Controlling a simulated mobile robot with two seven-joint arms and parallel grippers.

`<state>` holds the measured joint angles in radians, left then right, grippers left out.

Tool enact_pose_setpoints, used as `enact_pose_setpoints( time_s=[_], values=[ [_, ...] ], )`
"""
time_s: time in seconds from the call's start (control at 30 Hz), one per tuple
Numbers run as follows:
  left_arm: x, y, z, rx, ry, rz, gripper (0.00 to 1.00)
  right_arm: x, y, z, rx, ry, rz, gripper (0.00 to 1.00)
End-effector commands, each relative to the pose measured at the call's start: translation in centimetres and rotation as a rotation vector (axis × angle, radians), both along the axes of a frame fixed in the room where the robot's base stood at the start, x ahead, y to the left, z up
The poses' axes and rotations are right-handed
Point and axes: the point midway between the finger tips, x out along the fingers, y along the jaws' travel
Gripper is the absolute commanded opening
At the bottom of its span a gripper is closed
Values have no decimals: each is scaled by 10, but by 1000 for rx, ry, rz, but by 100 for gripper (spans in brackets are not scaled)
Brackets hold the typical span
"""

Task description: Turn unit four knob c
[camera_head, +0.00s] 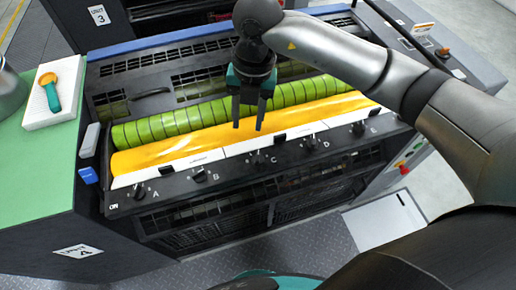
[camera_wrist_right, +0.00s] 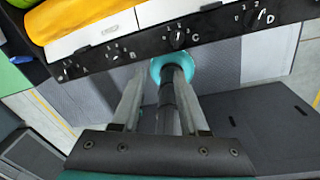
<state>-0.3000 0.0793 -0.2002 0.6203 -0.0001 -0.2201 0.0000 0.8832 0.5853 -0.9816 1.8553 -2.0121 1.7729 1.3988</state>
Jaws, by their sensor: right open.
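Knob C (camera_head: 258,159) is a small black knob on the dark front rail of unit four (camera_head: 230,175), in the middle of a row lettered A to E. It also shows in the right wrist view (camera_wrist_right: 176,37) at top centre, beside its white letter. My right gripper (camera_head: 248,127) is open with its fingers pointing down. In the head view its tips appear above knob C, over the yellow roller. In the right wrist view both fingers (camera_wrist_right: 160,82) stand apart, below knob C in the picture, with no knob between them. My left gripper is not in view.
Knobs B (camera_head: 199,175) and D (camera_head: 310,143) flank knob C. White strips (camera_head: 190,161) lie between the rail and the yellow roller (camera_head: 190,140); a green roller (camera_head: 160,127) lies behind. A green side top (camera_head: 40,165) bears a white pad (camera_head: 50,110) with a teal-handled tool (camera_head: 51,95).

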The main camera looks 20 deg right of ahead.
Motion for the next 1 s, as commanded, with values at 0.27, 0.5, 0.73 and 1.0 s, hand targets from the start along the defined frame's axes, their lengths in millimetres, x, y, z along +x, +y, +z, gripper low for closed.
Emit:
enact_pose_setpoints(
  time_s=[0.27,0.5,0.73,1.0],
  values=[
    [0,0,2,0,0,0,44,7,-26,-6,-112,-11,-51,44],
    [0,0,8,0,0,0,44,5,-25,-52,-110,-8,-46,44],
    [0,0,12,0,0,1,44,5,-24,-102,-108,-8,-46,44],
    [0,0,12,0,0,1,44,6,-24,-140,-107,-11,-45,44]
  ],
)
